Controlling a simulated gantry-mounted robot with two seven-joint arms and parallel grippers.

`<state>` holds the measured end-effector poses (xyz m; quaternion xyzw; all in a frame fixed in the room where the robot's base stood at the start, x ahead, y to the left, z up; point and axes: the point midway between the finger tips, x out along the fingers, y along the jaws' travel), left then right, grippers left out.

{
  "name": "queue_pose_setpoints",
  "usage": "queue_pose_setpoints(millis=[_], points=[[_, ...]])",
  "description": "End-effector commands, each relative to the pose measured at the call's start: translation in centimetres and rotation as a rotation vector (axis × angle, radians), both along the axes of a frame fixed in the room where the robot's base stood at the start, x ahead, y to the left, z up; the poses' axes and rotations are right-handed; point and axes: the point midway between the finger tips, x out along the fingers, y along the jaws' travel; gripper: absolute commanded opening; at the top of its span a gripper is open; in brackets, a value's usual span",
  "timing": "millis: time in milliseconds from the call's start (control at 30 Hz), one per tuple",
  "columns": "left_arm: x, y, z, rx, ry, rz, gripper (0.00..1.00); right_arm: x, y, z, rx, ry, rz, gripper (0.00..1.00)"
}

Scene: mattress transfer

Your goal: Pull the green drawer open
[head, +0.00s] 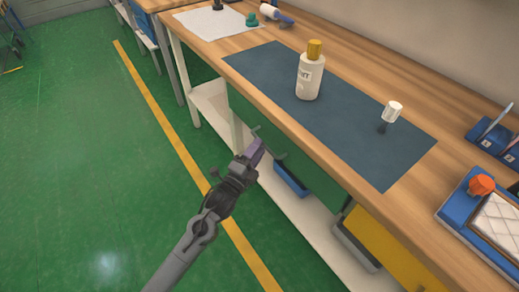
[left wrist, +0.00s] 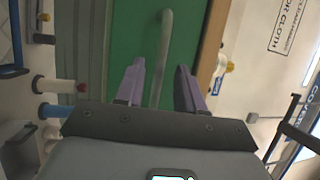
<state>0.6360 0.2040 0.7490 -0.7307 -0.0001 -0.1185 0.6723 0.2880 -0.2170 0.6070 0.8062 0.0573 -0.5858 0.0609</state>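The green drawer (head: 318,176) sits under the front edge of the wooden workbench (head: 200,50). In the left wrist view its green front (left wrist: 128,38) fills the upper middle, and it looks shut. A grey bar handle (left wrist: 165,36) stands out from that front. My left gripper (head: 260,148) is at the drawer front in the head view. In the left wrist view its two purple fingers (left wrist: 158,86) are apart, one on each side of the handle, with gaps showing. My right gripper is not in view.
On the bench's dark mat (head: 270,75) stand a white bottle with a yellow cap (head: 311,75) and a small white-topped brush (head: 392,112). A yellow drawer front (head: 390,245) is to the right. A blue bin (head: 290,182) is below.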

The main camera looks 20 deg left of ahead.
Motion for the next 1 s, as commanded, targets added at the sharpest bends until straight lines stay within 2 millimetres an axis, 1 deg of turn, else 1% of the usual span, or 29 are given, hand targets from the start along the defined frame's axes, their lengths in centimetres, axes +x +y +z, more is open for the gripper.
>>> queue_pose_setpoints(millis=[33,200,533,567,700,800,1000], points=[[0.6,-0.1,-0.1,0.000,-0.001,0.000,0.38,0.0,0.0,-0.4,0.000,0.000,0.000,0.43],[1.5,-0.2,0.2,0.000,0.001,0.001,0.38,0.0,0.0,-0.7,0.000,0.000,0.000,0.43],[1.8,-0.3,0.3,0.000,0.001,0.000,0.38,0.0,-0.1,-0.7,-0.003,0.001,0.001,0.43],[1.8,-0.3,0.3,0.000,0.001,0.000,0.35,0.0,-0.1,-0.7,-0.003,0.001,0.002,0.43],[1.7,-0.3,0.3,0.000,0.001,0.000,0.13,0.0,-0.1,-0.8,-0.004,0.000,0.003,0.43],[1.7,-0.3,0.3,0.000,0.001,0.000,0.00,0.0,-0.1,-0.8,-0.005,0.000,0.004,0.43],[1.7,-0.3,0.3,0.000,0.001,0.000,0.00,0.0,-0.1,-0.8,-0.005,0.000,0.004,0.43]])
